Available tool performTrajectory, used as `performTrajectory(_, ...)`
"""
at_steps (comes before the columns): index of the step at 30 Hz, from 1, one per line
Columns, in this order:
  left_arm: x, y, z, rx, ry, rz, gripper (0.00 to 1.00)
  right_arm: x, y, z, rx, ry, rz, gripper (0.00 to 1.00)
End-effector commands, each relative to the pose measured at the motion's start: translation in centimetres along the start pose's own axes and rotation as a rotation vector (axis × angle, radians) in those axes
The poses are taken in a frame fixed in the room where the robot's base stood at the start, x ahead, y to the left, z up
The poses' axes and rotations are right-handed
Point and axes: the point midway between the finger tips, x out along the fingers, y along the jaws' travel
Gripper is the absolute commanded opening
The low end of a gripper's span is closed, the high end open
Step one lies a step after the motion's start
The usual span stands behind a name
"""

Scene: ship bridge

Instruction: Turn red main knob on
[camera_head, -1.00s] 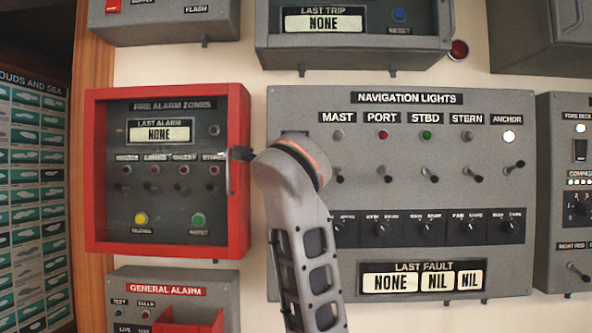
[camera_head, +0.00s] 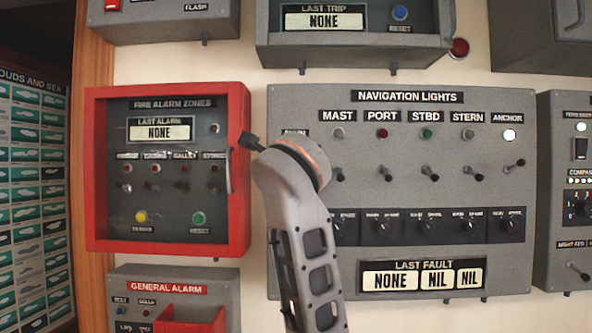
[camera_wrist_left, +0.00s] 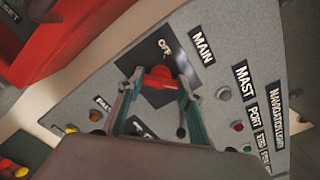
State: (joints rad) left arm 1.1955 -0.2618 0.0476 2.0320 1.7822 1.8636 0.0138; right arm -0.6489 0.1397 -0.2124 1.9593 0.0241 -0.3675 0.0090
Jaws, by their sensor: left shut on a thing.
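The red main knob (camera_wrist_left: 160,77) sits on a dark square plate below the MAIN label (camera_wrist_left: 202,45) in the left wrist view. An OFF mark shows at the plate's upper edge. My left gripper (camera_wrist_left: 157,82) has one finger on each side of the knob and is shut on it. In the head view my left arm rises from the bottom, and its wrist covers the knob on the left side of the navigation lights panel (camera_head: 300,110). A dark part of the gripper sticks out at upper left of the wrist. My right gripper is not in view.
The red-framed fire alarm box (camera_head: 168,90) stands close left of my wrist. Several toggle switches and small black knobs line the panel to the right. The general alarm box (camera_head: 135,275) is below left, and the last trip box (camera_head: 355,50) is above.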

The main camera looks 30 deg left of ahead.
Motion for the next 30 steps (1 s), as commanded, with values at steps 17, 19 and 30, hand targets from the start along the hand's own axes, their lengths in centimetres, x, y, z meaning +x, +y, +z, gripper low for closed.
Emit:
performTrajectory(17,0.0,-0.5,0.5,-0.001,0.001,0.0,0.53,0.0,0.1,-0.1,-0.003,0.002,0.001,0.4)
performTrajectory(19,0.0,-1.1,1.2,-0.002,-0.001,0.0,0.53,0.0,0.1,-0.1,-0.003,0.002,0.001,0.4)
performTrajectory(30,-0.1,-5.5,5.7,0.0,0.0,-0.001,0.53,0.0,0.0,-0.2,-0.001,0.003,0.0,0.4)
